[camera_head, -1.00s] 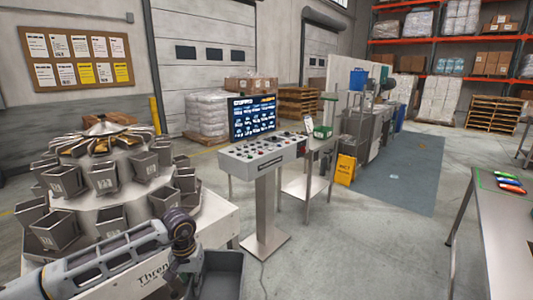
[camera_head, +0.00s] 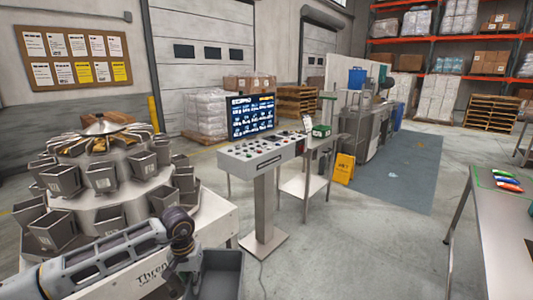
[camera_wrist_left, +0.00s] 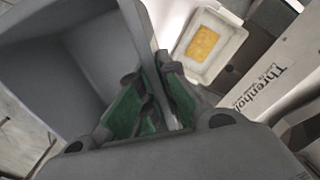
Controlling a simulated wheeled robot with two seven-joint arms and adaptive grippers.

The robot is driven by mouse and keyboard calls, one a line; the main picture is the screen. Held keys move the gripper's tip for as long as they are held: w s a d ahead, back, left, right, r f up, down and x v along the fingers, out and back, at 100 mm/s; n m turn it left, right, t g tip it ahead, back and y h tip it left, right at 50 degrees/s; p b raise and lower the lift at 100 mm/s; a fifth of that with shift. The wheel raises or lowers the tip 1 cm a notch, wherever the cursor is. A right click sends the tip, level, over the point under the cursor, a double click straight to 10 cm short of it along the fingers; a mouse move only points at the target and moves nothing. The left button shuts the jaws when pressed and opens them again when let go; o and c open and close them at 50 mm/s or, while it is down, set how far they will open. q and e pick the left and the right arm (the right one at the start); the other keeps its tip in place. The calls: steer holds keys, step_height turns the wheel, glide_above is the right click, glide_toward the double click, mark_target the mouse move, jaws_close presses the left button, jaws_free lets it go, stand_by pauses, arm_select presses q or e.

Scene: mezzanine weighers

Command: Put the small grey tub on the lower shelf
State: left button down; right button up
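The small grey tub (camera_head: 222,268) is open-topped and shows at the bottom of the head view, cut off by the frame edge. It fills the left of the left wrist view (camera_wrist_left: 85,60), where its inside looks empty. My left gripper (camera_wrist_left: 152,100) has green-padded fingers on either side of the tub's near wall and appears shut on it; the fingertips are partly hidden. A steel stand beside the console has a lower shelf (camera_head: 302,187), which looks bare. My right gripper is not in view.
A control console (camera_head: 262,152) with a screen stands between the tub and the stand. A green-and-white box (camera_head: 321,131) sits on the stand's top. The multihead weigher (camera_head: 105,180) is at left. A white tray with a yellow block (camera_wrist_left: 205,42) shows in the wrist view.

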arm_select(q)
steer(key=s+f, duration=0.4)
steer(key=f, duration=0.6)
steer(key=s+f, duration=0.4)
steer(key=f, duration=0.7)
steer(key=shift+s, duration=0.35)
steer(key=shift+a, duration=0.15)
